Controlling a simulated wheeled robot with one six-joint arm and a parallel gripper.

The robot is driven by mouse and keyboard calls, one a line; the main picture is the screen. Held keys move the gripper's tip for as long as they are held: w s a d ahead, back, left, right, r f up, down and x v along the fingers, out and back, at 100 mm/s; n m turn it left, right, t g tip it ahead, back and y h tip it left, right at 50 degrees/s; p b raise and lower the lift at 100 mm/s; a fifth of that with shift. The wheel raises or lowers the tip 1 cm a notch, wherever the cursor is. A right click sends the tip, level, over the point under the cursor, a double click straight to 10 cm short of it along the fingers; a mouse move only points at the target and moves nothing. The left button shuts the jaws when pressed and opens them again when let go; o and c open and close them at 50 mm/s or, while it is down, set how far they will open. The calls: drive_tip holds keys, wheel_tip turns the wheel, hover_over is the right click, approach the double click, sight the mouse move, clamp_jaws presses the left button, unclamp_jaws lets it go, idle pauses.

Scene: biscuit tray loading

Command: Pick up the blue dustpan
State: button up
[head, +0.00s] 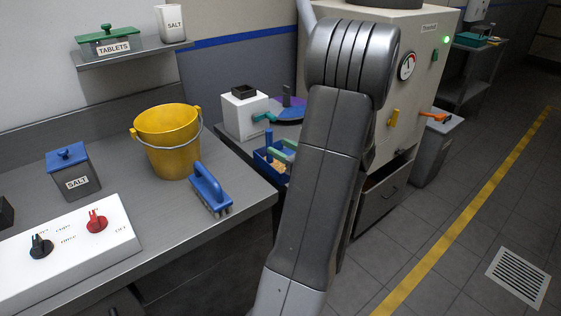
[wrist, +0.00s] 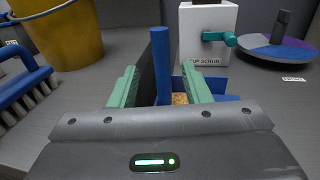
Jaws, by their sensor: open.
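The blue dustpan (head: 261,162) sits beyond the right end of the near counter in the head view, partly hidden by my arm and gripper. In the wrist view, its upright blue handle (wrist: 160,55) and part of its pan (wrist: 217,86) show, with tan crumbs (wrist: 180,98) in the pan. My gripper (wrist: 158,70) has green fingers, open and apart. The handle appears between the fingertips in the picture; whether it is within their reach in depth I cannot tell. Nothing is held. In the head view the green fingers (head: 281,154) show over the dustpan.
A yellow bucket (head: 166,140) and a blue-handled brush (head: 210,190) stand on the counter (head: 160,230) to the left. A white cup scrub box (wrist: 209,35) and a purple-blue disc (wrist: 275,52) are behind the dustpan. A large machine (head: 388,120) stands to the right.

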sight(272, 144)
drive_tip(key=shift+f+x, duration=0.15)
drive_tip(key=shift+x, duration=1.2)
drive_tip(key=shift+f+x, duration=0.1)
drive_tip(key=shift+x, duration=1.25)
drive_tip(key=shift+d, duration=0.1)
clamp_jaws()
